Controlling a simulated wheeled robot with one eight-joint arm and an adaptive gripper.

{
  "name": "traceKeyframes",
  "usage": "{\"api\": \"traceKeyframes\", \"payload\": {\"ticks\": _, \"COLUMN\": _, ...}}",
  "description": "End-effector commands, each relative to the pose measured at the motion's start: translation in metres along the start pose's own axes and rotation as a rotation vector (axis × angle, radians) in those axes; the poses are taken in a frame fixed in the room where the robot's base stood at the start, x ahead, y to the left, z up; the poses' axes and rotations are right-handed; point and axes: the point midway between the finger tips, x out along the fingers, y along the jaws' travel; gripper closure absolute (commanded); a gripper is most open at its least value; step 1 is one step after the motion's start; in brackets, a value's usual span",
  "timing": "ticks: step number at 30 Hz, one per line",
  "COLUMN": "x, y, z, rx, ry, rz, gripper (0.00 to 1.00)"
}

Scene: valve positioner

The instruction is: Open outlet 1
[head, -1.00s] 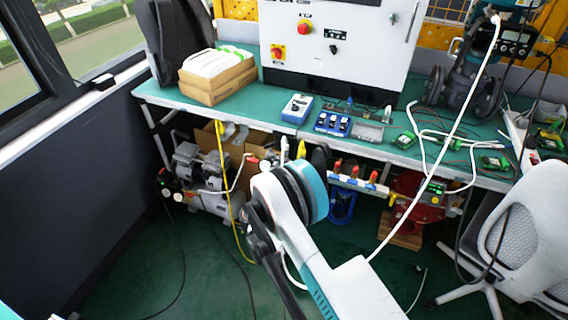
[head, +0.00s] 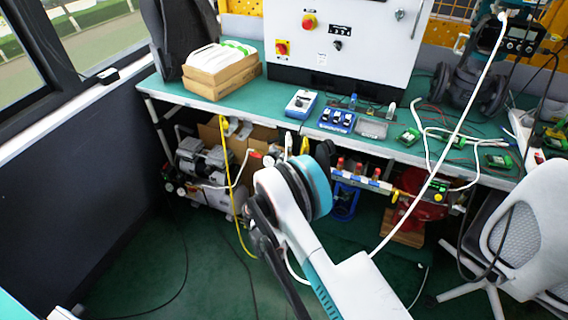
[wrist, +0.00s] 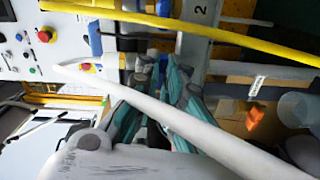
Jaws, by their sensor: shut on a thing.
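In the wrist view my gripper (wrist: 168,80) has its teal-and-dark fingers close together at a grey metal bar marked "2" (wrist: 200,12). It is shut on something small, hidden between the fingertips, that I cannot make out. An orange-red handle (wrist: 255,118) sits right of the fingers, apart from them, near a white tag (wrist: 257,86). In the head view a manifold (head: 362,180) with several red valve handles (head: 358,170) hangs below the bench's front edge. My arm (head: 300,215) reaches toward its left end and hides my gripper there. I cannot tell which handle is outlet 1.
A white hose (wrist: 170,115) and a yellow hose (wrist: 180,25) cross the wrist view close to my gripper. In the head view a compressor (head: 200,165) stands under the bench at left. A white chair (head: 520,225) stands at right.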

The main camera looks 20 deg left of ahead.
Motion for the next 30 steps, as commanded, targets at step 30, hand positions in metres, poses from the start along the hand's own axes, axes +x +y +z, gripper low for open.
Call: {"api": "traceKeyframes", "payload": {"ticks": 30, "x": -0.0012, "y": -0.0017, "z": 0.0008, "rx": 0.955, "ry": -0.002, "rz": -0.001, "gripper": 1.0}}
